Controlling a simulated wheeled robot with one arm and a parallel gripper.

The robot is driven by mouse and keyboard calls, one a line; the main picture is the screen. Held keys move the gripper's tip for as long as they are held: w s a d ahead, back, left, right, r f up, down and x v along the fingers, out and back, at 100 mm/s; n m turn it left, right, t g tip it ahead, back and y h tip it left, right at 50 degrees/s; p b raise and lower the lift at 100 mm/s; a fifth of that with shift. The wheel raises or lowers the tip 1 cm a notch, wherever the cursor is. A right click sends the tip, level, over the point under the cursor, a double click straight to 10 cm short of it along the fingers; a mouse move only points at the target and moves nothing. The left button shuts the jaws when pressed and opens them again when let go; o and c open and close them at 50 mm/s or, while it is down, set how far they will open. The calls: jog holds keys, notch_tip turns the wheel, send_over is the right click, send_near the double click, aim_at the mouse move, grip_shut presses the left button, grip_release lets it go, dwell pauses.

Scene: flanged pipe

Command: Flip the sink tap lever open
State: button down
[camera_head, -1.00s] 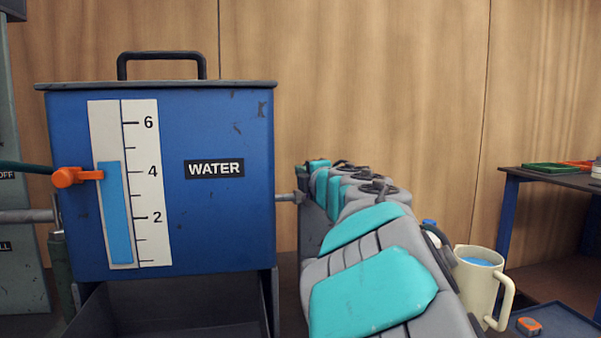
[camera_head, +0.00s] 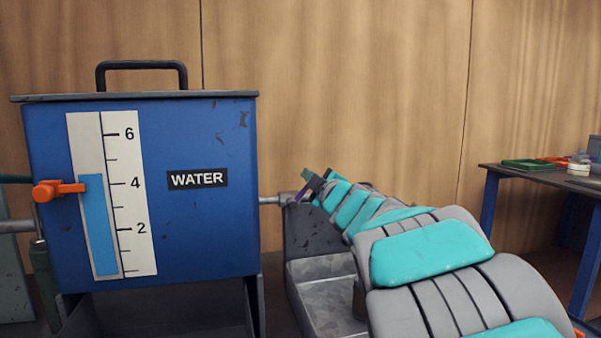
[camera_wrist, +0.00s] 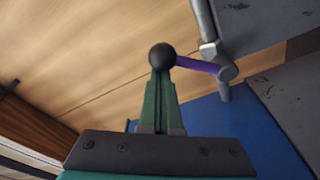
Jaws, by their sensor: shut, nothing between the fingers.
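The tap's purple lever (camera_wrist: 200,65) shows in the wrist view, running from the grey tap body (camera_wrist: 228,73) on the right to a black ball knob (camera_wrist: 162,57). In the head view the lever (camera_head: 304,192) is a small purple strip at the end of the tank's spout, above the grey sink (camera_head: 313,232). My gripper (camera_wrist: 160,82) has its green fingers shut, with nothing between them. The ball appears right at the fingertips and overlaps them; I cannot tell whether they touch. In the head view my gripper (camera_head: 308,175) is small and beside the lever.
The blue water tank (camera_head: 200,230) with its gauge and orange-handled valve (camera_head: 58,190) stands left of the sink. A wooden wall (camera_head: 330,80) is behind. A side table (camera_head: 540,178) with a green tray (camera_head: 527,165) stands at the right.

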jog(key=w+d+f+m+t+h, duration=0.1)
jog(key=d+f+m, duration=0.3)
jog(key=m, duration=0.6)
jog(key=shift+f+m+h+b, duration=0.3)
jog(key=shift+f+b, duration=0.15)
jog(key=shift+f, duration=0.1)
jog(key=shift+w+d, duration=0.1)
jog(key=s+d+r, duration=0.2)
jog(key=s, duration=0.7)
jog(key=shift+r, duration=0.2)
dwell(0.4)
